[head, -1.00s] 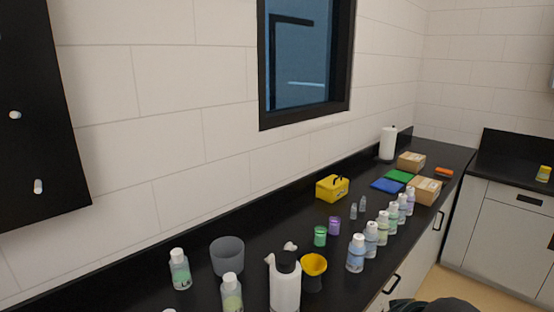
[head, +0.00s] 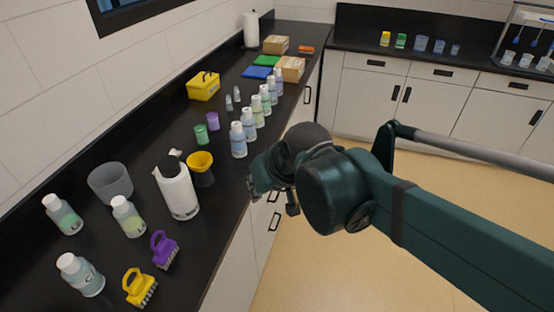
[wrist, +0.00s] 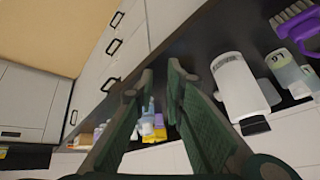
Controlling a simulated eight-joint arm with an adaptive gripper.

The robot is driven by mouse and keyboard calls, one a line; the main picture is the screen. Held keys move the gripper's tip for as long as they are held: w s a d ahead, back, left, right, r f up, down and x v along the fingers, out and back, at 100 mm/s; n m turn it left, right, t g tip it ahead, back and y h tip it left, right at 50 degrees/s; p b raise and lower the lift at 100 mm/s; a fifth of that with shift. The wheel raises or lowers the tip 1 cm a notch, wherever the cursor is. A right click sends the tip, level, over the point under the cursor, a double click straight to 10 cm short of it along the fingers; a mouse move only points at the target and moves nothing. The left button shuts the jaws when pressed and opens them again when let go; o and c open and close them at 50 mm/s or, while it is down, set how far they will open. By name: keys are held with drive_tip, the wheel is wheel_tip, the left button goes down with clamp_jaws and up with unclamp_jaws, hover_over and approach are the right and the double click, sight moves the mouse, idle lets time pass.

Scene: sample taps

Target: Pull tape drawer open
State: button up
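The drawer fronts (head: 240,245) are pale, set under the black counter along the left wall. Dark bar handles (head: 274,221) show on them below my gripper. In the wrist view the drawer fronts (wrist: 133,48) show at upper left, with several dark handles (wrist: 113,48). All visible drawers look shut; no label shows which is the tape drawer. My gripper (head: 262,188) is at the counter's front edge, above the handles and partly hiding the fronts. In the wrist view my gripper (wrist: 160,80) is open, with an empty gap between its green fingers, apart from the handles.
On the black counter (head: 100,150) stand a white bottle (head: 178,190), a yellow funnel (head: 200,162), a row of small bottles (head: 239,140), a purple brush (head: 164,250) and a yellow brush (head: 140,288). The floor (head: 300,270) right of the drawers is clear.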

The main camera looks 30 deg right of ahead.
drive_tip(key=w+d+f+m+y, duration=0.1)
drive_tip(key=w+d+f+y, duration=0.1)
drive_tip(key=w, duration=0.5)
drive_tip(key=w+d+f+m+y+p, duration=0.1)
drive_tip(key=w+d+f+m+y, duration=0.1)
drive_tip(key=w, duration=0.5)
drive_tip(key=w+d+f+m+y+p, duration=0.1)
drive_tip(key=w+d+f+m, duration=0.1)
drive_tip(key=w+d, duration=0.3)
drive_tip(key=shift+w+d+f+y, duration=0.2)
drive_tip(key=shift+w+f, duration=0.15)
drive_tip(key=shift+w, duration=0.3)
drive_tip(key=shift+w+d+f+y, duration=0.2)
drive_tip(key=shift+w+f, duration=0.15)
drive_tip(key=shift+w, duration=0.25)
drive_tip(key=w+d+f+m+t+y+p, duration=0.1)
drive_tip(key=d+f+t+y, duration=0.3)
drive_tip(key=d+f, duration=0.8)
drive_tip(key=shift+w+d+f+m, duration=0.5)
drive_tip(key=shift+d+m, duration=0.4)
drive_tip(key=shift+d, duration=1.4)
drive_tip(key=shift+w+a+r, duration=0.1)
drive_tip(key=shift+w, duration=0.05)
drive_tip(key=shift+b+x, duration=0.35)
drive_tip(key=shift+x, duration=3.4)
drive_tip(key=shift+w+r, duration=0.1)
drive_tip(key=shift+r, duration=0.05)
